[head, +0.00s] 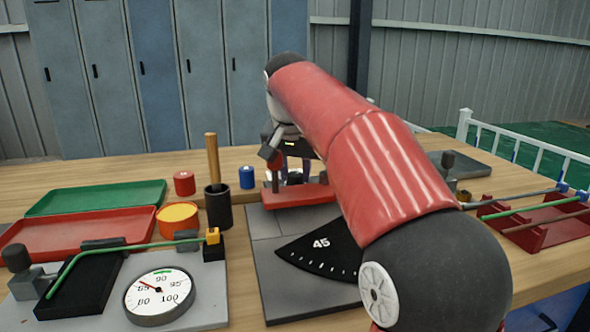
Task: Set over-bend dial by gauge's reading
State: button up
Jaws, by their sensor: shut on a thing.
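The round white gauge (160,296) sits on a grey plate at the lower left. Its needle points to the upper left, near the mark that looks like 85, and a green band lies near 90. A green bent bar (135,246) lies across the fixture behind it. A black fan-shaped scale (318,252) marked 45 lies on the grey bender plate (280,290) in the middle. My gripper (284,180) is low at the red bar (297,196) behind the scale. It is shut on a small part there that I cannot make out. My red arm hides much of this area. I cannot identify the over-bend dial.
A green tray (97,197) and a red tray (80,232) lie at left. A black cup (218,207) with a wooden rod, an orange-topped pot (177,217), and red and blue cylinders (247,177) stand nearby. A red rack (545,222) with bars is at right.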

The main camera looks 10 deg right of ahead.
jog(key=shift+a+m, duration=0.1)
jog(key=shift+m, duration=0.3)
jog(key=shift+w+a+m+g+h, duration=0.1)
jog(key=shift+m+g+h, duration=0.3)
jog(key=shift+m, duration=0.85)
jog(key=shift+m+g+h, duration=0.2)
jog(key=shift+m+h, duration=0.3)
jog(key=shift+m, duration=0.75)
jog(key=o, duration=1)
jog(key=shift+v, duration=3.85)
